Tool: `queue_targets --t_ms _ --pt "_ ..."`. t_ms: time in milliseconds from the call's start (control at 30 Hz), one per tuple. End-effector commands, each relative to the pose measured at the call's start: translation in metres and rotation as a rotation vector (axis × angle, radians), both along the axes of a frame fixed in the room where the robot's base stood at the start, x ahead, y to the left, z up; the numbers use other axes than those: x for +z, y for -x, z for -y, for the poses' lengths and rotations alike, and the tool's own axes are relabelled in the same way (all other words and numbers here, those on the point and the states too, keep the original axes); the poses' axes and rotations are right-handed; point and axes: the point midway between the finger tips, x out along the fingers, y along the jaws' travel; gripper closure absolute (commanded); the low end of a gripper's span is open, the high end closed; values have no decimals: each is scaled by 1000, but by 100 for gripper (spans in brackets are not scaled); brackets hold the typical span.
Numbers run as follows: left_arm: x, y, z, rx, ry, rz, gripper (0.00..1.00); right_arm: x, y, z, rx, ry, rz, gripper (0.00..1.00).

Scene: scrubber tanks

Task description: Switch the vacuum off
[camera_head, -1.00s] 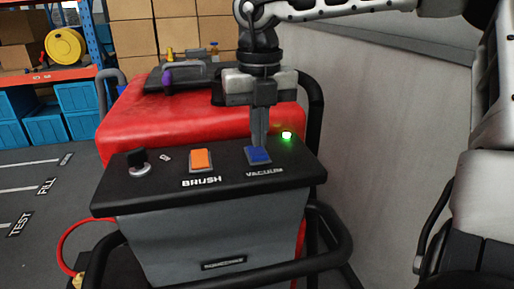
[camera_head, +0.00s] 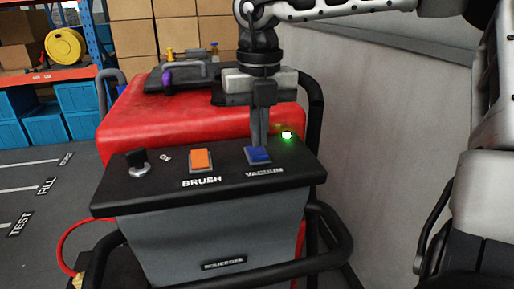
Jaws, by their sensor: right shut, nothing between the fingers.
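The blue vacuum switch (camera_head: 258,155) sits on the black sloped panel (camera_head: 225,182) of the red scrubber (camera_head: 150,115), above the label VACUUM. A green lamp (camera_head: 287,135) beside it is lit. My right gripper (camera_head: 260,144) points down with its fingers shut and empty. Its tips are at the far edge of the blue switch; I cannot tell whether they touch it. The orange brush switch (camera_head: 201,160) is left of it, above the label BRUSH. My left gripper is not in view.
A black handlebar (camera_head: 320,262) runs around the panel's front and right side. A grey wall (camera_head: 390,120) is close on the right. Shelves with boxes (camera_head: 125,30) and blue bins (camera_head: 45,125) stand behind.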

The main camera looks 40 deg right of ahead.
Motion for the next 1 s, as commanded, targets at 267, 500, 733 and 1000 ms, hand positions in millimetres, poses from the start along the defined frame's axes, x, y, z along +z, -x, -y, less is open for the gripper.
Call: queue_targets --t_ms 267,500,733,1000 --pt "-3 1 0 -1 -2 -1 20 -3 0 0 0 0 0 100" --pt "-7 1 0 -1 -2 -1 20 -7 0 0 0 0 0 100" --pt "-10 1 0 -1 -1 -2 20 -10 0 0 0 0 0 100" --pt "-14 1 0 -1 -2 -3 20 -14 0 0 0 0 0 100"
